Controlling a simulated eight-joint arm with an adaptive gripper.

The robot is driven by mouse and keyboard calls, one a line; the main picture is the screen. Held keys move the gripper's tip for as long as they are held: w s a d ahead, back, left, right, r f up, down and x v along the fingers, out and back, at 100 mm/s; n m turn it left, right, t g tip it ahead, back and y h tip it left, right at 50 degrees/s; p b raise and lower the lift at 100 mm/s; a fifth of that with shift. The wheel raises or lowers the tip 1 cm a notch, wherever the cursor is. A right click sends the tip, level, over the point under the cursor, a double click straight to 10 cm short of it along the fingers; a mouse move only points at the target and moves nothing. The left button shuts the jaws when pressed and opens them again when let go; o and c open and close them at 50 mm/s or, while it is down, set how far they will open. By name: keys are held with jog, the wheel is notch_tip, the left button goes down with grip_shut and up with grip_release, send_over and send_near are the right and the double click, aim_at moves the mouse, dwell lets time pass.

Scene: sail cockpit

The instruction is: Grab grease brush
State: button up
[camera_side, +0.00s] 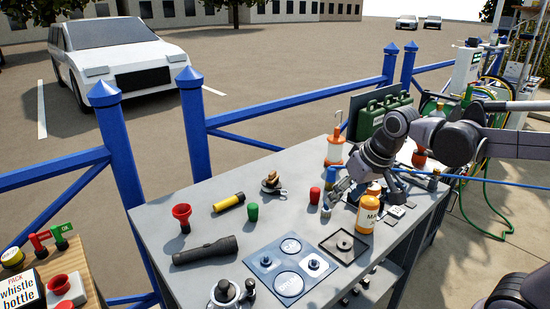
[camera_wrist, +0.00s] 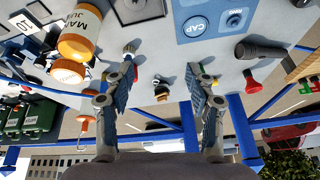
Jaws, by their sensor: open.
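No grease brush can be told for certain. A small tan-and-dark item (camera_side: 271,181) sits on the grey table; in the wrist view it (camera_wrist: 161,88) shows between my fingers, beyond the tips. A small grey upright item (camera_side: 325,213) with a pale top stands by my gripper; a similar one (camera_wrist: 130,49) shows near the left fingertip. Either could be it. My gripper (camera_side: 352,189) is above the table, near the orange bottle. In the wrist view, my gripper (camera_wrist: 163,76) is open, with nothing between its fingers.
A red cup (camera_side: 315,195), green cup (camera_side: 253,212), yellow flashlight (camera_side: 229,202), red funnel (camera_side: 181,216) and black flashlight (camera_side: 205,251) are on the table.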

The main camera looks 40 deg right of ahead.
jog(key=w+d+m+g, duration=0.2)
jog(key=w+d+m, duration=0.15)
jog(key=w, duration=0.35)
jog(key=m+g, duration=0.3)
send_over(327, 208)
jog(key=shift+n, duration=0.25)
jog(key=f, duration=0.3)
jog(key=w+f, duration=0.1)
jog(key=shift+d+f, duration=0.2)
jog(key=shift+d, duration=0.1)
jog(key=shift+d+f, duration=0.1)
jog(key=shift+f, duration=0.1)
notch_tip(327, 208, down, 4)
jog(key=shift+f, duration=0.2)
jog(key=shift+s+f, duration=0.15)
jog(key=shift+f, duration=3)
jog(key=c, duration=1.1)
